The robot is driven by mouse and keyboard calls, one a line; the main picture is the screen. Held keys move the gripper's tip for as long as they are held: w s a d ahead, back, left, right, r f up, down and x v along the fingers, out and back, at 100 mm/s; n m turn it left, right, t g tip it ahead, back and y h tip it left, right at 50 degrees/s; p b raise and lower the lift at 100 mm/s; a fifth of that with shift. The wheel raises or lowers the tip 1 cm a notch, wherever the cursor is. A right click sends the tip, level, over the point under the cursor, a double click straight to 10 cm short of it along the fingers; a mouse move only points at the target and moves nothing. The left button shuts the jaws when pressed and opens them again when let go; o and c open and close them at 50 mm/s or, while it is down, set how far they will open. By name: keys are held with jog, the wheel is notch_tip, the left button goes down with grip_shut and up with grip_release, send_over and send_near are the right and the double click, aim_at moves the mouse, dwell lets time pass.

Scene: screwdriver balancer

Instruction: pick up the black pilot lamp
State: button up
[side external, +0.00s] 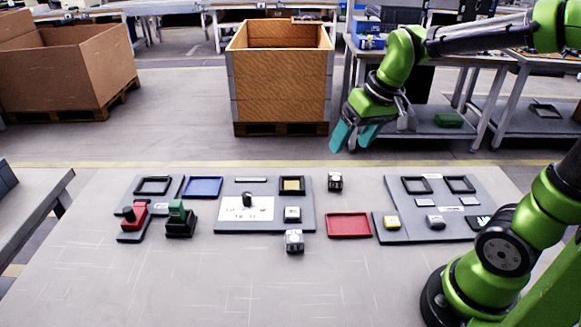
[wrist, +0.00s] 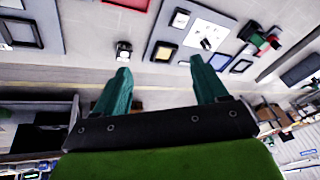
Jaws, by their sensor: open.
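My gripper (side external: 349,146) has two teal fingers, open and empty, held high above the far side of the table. No part is clearly recognisable as the black pilot lamp. A small dark upright part (side external: 247,200) stands on the white sheet of the middle board. A small black-and-white block (side external: 335,182) stands at the table's far side, nearly below my gripper; this block also shows in the wrist view (wrist: 123,50), near the left fingertip.
The middle board (side external: 225,222) holds frames and a block. Another black-and-white block (side external: 294,241) stands before it. A red tray (side external: 348,226) lies beside the right board (side external: 400,236). A blue tray (side external: 203,188) and red (side external: 133,215) and green-topped (side external: 179,220) fixtures are left. The front table is clear.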

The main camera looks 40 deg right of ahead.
jog(key=w+d+f+n+g, duration=0.3)
jog(key=w+d+f+n, duration=0.2)
jog(key=w+d+n, duration=0.3)
jog(key=n+h, duration=0.1)
jog(key=n, duration=0.2)
send_over(334, 177)
jog(key=shift+g, duration=0.4)
jog(key=f, duration=1)
jog(key=shift+d, duration=0.35)
jog(key=shift+a+f, duration=0.15)
jog(key=shift+f, duration=1.25)
jog(key=shift+a+f, duration=0.15)
jog(key=shift+f, duration=1.25)
jog(key=shift+w, duration=0.1)
jog(key=c, duration=1.2)
jog(key=shift+o, duration=0.2)
jog(key=shift+r, duration=0.1)
